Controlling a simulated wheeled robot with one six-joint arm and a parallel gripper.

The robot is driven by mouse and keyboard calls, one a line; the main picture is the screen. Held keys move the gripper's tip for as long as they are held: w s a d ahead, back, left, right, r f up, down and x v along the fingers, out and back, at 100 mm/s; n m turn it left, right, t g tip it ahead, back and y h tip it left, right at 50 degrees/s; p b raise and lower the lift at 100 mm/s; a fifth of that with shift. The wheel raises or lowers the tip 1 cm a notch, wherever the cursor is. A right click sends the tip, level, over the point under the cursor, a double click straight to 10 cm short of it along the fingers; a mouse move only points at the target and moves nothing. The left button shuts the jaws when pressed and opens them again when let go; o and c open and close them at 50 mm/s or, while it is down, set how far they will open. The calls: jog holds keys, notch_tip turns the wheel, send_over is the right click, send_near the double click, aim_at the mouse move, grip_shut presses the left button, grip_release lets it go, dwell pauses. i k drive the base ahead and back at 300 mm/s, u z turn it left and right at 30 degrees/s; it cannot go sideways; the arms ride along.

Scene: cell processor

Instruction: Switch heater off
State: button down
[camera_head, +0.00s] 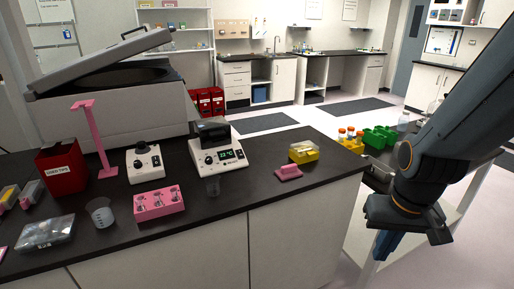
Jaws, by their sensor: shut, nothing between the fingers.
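The heater looks to be the white benchtop unit (218,153) with a dark block on top, a lit green display and knobs on its front. It stands on the black counter at centre left. The display seems to read about 23 °C; the switch is too small to make out. My gripper (384,246) hangs at the right, pointing down beyond the counter's right end. Its blue fingers are partly hidden behind the wrist. It is shut and empty, well apart from the heater.
Near the heater stand a smaller white device (144,163), a pink rack (158,204), a beaker (102,214) and a small dark cup (213,187). A pink block (288,173) and yellow box (303,152) sit to its right. A large open-lidded machine (110,105) stands behind. A side table (457,215) is under my arm.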

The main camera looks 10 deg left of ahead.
aim_at(239, 152)
jog(key=i, duration=0.65)
jog(key=u, duration=1.2)
jog(key=i, duration=0.5)
